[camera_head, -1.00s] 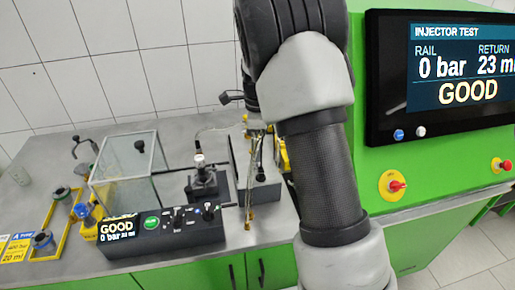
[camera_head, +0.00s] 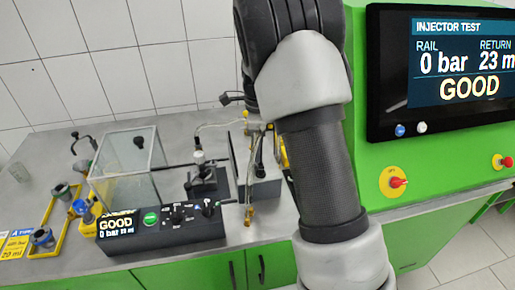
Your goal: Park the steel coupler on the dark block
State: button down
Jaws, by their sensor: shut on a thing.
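My arm covers the middle of the view. My gripper (camera_head: 258,150) shows only in part below the wrist, over the bench behind the control box. Its jaws are shut, and what is between them is mostly hidden by thin cables and my wrist. The steel coupler cannot be made out clearly there. A dark block-like fixture (camera_head: 203,184) stands left of my gripper, with a pale-topped metal piece (camera_head: 199,157) upright in it. A thin hose runs from above this piece toward my wrist. I cannot tell for certain which part is the dark block.
A black control box (camera_head: 165,228) and a clear guard box (camera_head: 125,170) stand left on the grey bench. Yellow trays (camera_head: 62,236) with ringed parts lie farther left. A grey block (camera_head: 266,187) is beside my gripper. A green cabinet with a screen (camera_head: 455,75) is on the right.

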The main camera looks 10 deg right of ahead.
jog(key=shift+f, duration=0.65)
dwell(0.7)
jog(key=c, duration=1.5)
grip_release()
jog(key=shift+c, duration=0.2)
jog(key=shift+r, duration=0.1)
jog(key=shift+r+p, duration=2.55)
jog(key=shift+r, duration=0.9)
